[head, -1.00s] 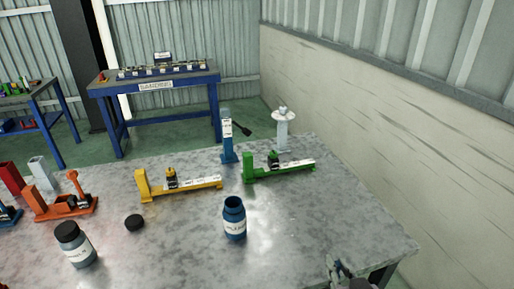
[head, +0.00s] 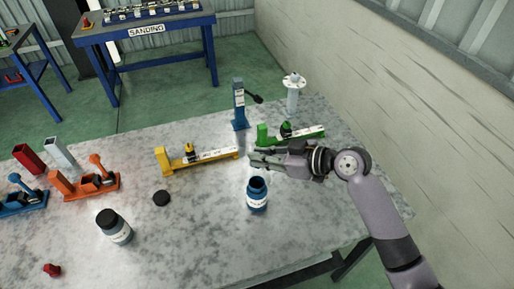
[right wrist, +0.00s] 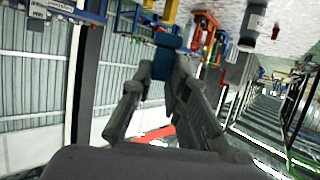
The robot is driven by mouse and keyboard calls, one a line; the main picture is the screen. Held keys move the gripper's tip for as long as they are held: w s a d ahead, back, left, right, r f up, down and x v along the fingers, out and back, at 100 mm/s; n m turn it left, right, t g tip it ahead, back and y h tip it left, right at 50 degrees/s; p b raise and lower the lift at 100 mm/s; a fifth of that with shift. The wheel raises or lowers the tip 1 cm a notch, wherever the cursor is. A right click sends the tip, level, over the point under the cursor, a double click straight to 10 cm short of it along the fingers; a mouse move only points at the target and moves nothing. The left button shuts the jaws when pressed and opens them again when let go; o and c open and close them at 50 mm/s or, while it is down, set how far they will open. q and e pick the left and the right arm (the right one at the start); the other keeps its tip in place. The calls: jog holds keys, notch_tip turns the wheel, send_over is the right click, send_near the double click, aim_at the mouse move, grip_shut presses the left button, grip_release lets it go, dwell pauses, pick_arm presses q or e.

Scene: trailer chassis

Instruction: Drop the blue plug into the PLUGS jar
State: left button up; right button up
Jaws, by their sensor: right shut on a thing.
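The open blue jar (head: 257,201) with a white label stands upright on the grey table; its lettering is too small to read here. My right gripper (head: 254,160) reaches in from the right, its fingers pointing left, just beyond and above the jar's mouth in the head view. In the right wrist view its fingers (right wrist: 162,75) are closed around a blue piece, the blue plug (right wrist: 166,60). The plug is not distinct in the head view. My left gripper is not in view.
A black-capped jar (head: 117,228) and a black lid (head: 161,198) are to the left. Yellow (head: 200,160), green (head: 290,135) and orange (head: 85,184) fixtures and a blue post (head: 239,105) stand behind. A small red piece (head: 52,270) lies front left.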

pick_arm(q)
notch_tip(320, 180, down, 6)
jog(key=b, duration=0.6)
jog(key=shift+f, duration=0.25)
pick_arm(e)
notch_tip(320, 180, down, 9)
jog(key=o, duration=0.9)
pick_arm(q)
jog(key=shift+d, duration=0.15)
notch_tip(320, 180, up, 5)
jog(key=p, duration=0.5)
pick_arm(e)
notch_tip(320, 180, up, 7)
